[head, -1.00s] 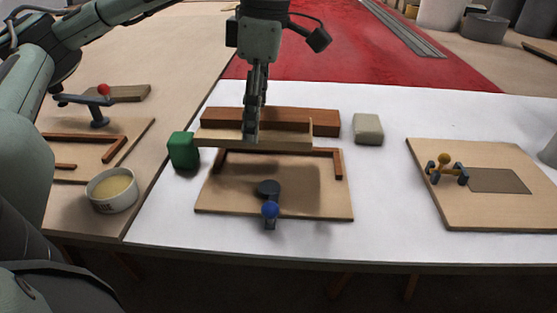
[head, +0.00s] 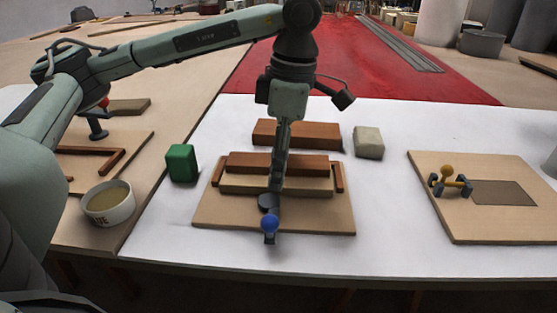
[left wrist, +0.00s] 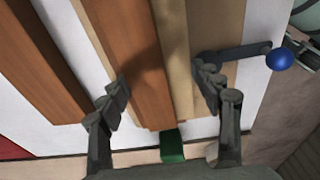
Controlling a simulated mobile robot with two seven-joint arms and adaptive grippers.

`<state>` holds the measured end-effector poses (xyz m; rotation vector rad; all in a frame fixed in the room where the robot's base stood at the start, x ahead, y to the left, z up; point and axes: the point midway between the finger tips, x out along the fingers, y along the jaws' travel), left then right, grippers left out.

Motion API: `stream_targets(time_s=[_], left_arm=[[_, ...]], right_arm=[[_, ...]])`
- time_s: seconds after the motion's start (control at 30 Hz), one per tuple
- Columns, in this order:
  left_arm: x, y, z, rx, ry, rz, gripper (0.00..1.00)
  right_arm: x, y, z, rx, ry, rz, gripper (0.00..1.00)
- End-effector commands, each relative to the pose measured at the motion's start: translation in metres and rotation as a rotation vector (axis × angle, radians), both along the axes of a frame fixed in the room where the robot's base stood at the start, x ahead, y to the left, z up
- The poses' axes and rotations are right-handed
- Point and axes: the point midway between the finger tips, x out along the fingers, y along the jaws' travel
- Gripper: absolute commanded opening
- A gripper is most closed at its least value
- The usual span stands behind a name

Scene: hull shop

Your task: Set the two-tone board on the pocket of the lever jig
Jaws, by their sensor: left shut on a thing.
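The two-tone board (head: 300,185), red-brown on top and tan along its front, is low over the blue-knobbed lever jig (head: 325,222), between the jig's side rails. It runs crosswise there, roughly level. I cannot tell whether it touches the base. My left gripper (head: 277,183) is shut on the board near its middle. In the left wrist view the fingers (left wrist: 163,90) stand on either side of the board (left wrist: 140,65). The lever's blue knob (head: 269,224) is just in front of the gripper; it also shows in the left wrist view (left wrist: 283,59). The pocket is hidden under the board. My right gripper is not in view.
A red-brown block (head: 297,133) lies behind the jig. A green block (head: 181,163) stands to its left, a grey block (head: 368,142) behind right. A yellow-knobbed jig (head: 470,225) is at right. A bowl (head: 108,205) and red-knobbed jig are left. White table is clear between.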

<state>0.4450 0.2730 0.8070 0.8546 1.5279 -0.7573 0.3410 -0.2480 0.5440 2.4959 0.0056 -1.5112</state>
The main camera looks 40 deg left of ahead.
Motion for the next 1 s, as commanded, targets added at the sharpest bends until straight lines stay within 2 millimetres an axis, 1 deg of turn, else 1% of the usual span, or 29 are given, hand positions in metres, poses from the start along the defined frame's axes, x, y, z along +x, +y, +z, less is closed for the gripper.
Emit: stream_targets(time_s=[0.3, 0.33, 0.47, 0.5, 0.87, 0.97, 1.0], left_arm=[[0.000, 0.000, -0.002, 0.000, 0.000, 0.000, 0.28], [0.000, 0.000, -0.002, 0.000, 0.000, 0.000, 0.67], [0.000, 0.000, -0.002, 0.000, 0.000, 0.000, 0.83], [0.000, 0.000, -0.002, 0.000, 0.000, 0.000, 0.85], [0.000, 0.000, 0.000, 0.000, 0.000, 0.000, 0.85], [0.000, 0.000, 0.003, 0.000, 0.000, 0.000, 0.85], [0.001, -0.002, 0.011, -0.002, -0.003, 0.000, 0.85]], right_arm=[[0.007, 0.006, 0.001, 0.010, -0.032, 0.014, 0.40], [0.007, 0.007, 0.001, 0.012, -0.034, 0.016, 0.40], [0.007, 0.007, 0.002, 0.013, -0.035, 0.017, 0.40], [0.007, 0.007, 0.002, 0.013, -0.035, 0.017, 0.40], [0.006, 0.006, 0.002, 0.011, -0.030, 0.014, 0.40], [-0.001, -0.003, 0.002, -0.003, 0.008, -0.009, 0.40], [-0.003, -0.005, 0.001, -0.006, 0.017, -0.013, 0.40]])
